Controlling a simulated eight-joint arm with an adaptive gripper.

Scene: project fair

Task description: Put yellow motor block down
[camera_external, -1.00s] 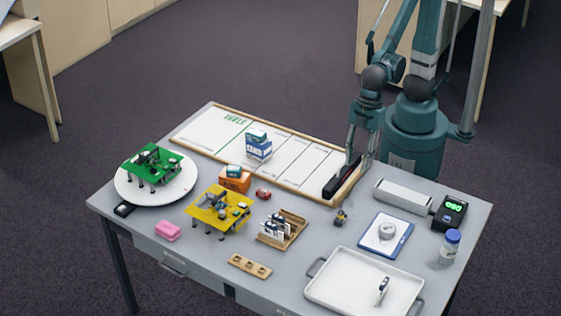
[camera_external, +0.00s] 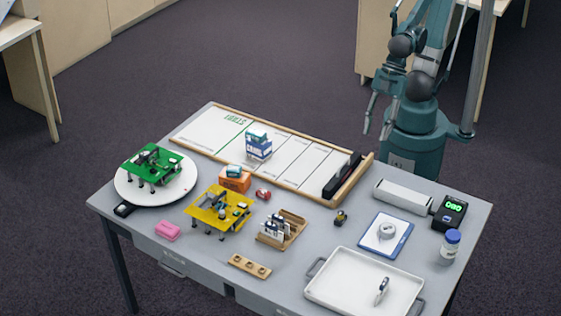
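A small yellow and dark block (camera_external: 340,217), which looks like the yellow motor block, rests on the grey table between the white board and the tray. It is too small to make out in detail. My gripper (camera_external: 377,122) is raised behind the board's right end, up and to the right of the block and well apart from it. Its two fingers are spread, and nothing shows between them.
A white board (camera_external: 292,160) with a black bar (camera_external: 342,175) lies at the back. A yellow platform (camera_external: 218,210), wooden card holder (camera_external: 284,228), white tray (camera_external: 350,280), blue clipboard (camera_external: 386,235) and green-topped turntable (camera_external: 128,187) stand around. Bare table surrounds the small block.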

